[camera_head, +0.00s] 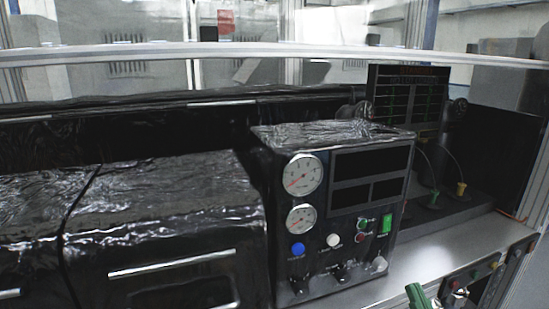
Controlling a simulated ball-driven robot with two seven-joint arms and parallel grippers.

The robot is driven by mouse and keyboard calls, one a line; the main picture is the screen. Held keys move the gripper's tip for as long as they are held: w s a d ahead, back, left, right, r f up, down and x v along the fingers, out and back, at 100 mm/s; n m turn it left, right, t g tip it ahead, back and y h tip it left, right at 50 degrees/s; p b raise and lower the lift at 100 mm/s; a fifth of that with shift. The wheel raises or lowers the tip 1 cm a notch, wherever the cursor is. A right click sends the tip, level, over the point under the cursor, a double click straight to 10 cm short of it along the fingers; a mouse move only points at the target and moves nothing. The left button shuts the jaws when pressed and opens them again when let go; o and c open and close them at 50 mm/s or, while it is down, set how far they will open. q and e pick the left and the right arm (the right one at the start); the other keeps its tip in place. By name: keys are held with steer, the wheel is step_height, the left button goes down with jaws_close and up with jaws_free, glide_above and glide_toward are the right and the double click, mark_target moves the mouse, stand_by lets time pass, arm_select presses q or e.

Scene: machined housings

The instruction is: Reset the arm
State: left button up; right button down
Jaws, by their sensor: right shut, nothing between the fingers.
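Of my right gripper (418,296), only a small green end part shows at the bottom edge, right of the middle. It is shut with nothing in it, in front of the metal bench top and apart from the instrument box. The rest of my right arm is below the picture. My left gripper and left arm are not in view.
A black instrument box (340,224) with gauges and buttons stands on the metal bench (441,258). Black wrapped cabinets (160,215) fill the left. A button panel (474,274) is at lower right. A dark screen (407,97) stands behind. Bare bench lies right of the box.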

step_height(320, 180, down, 12)
steer(key=s+n+g+h, duration=0.1)
steer(key=s+g+h, duration=0.1)
steer(key=g+h, duration=0.6)
steer(key=s+d+f+n+g+h, duration=0.1)
steer(key=s+d+f+g+h, duration=0.15)
steer(key=s+g, duration=0.35)
steer(key=s+d+f+n+g+h, duration=0.1)
steer(key=s+d+f+g, duration=0.25)
steer(key=s, duration=0.35)
steer(key=s+a+f+g+y+b, duration=0.1)
steer(key=s+a+f+g+b, duration=0.15)
steer(key=f, duration=1.35)
steer(key=s+a+f+g+y+b, duration=0.1)
steer(key=s+a+f+y+b, duration=0.15)
steer(key=f, duration=1.35)
arm_select(q)
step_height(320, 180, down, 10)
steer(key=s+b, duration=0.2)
steer(key=b, duration=0.3)
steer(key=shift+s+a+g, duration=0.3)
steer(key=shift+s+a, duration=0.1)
arm_select(e)
steer(key=s+f+m+g+y, duration=0.1)
steer(key=s+f+m+g, duration=0.1)
steer(key=s+f, duration=1.8)
steer(key=shift+f+m+g, duration=0.2)
steer(key=shift+m+g, duration=0.1)
steer(key=shift+m, duration=0.4)
